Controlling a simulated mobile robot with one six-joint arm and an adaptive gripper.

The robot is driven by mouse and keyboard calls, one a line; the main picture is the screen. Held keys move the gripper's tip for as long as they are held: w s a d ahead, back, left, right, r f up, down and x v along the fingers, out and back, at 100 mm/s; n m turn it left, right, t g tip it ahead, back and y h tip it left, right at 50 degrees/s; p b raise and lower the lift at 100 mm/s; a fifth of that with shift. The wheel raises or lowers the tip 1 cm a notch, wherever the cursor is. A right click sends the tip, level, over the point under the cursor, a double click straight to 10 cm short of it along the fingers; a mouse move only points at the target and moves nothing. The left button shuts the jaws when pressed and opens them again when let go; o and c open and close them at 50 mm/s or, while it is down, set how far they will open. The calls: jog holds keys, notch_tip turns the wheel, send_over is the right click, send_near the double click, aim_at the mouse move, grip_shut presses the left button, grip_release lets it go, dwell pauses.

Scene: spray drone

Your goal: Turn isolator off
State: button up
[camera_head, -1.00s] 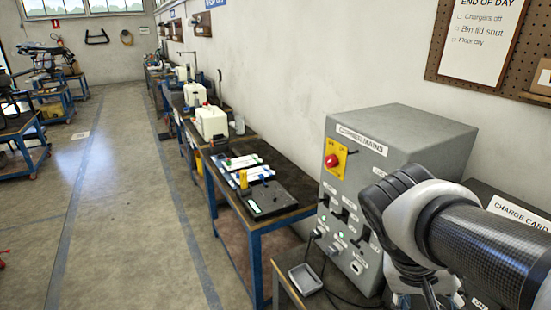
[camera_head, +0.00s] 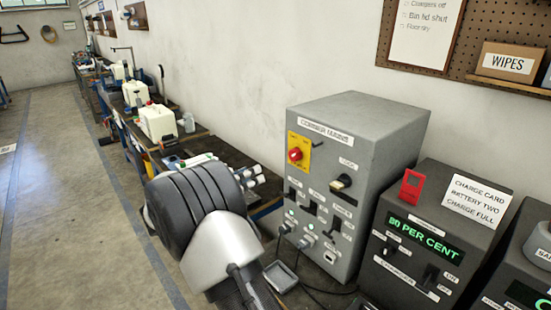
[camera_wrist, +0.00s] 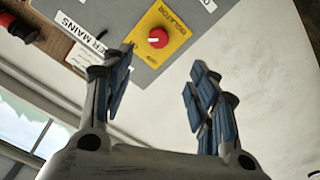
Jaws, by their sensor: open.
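The isolator (camera_head: 295,154) is a red round knob on a yellow plate, on the upper left of the front of the grey charger mains box (camera_head: 350,125). It also shows in the wrist view (camera_wrist: 158,37), between and beyond my fingertips, with a pale bar across it. My gripper (camera_wrist: 157,75) is open and empty, its two fingers spread wide and apart from the knob.
Below the isolator are a black switch (camera_head: 341,182), smaller switches and plugged cables. A charger (camera_head: 415,255) reading 80 percent, with a red tag (camera_head: 411,187) and a card (camera_head: 476,200), stands right of the box. A grey tray (camera_head: 280,276) lies in front. Open floor is at left.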

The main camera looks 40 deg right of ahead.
aim_at(293, 158)
jog(key=d, duration=1.1)
jog(key=w+d+b, duration=0.1)
jog(key=d, duration=0.4)
jog(key=shift+d, duration=0.35)
jog(key=c, duration=1.1)
jog(key=shift+o, duration=0.2)
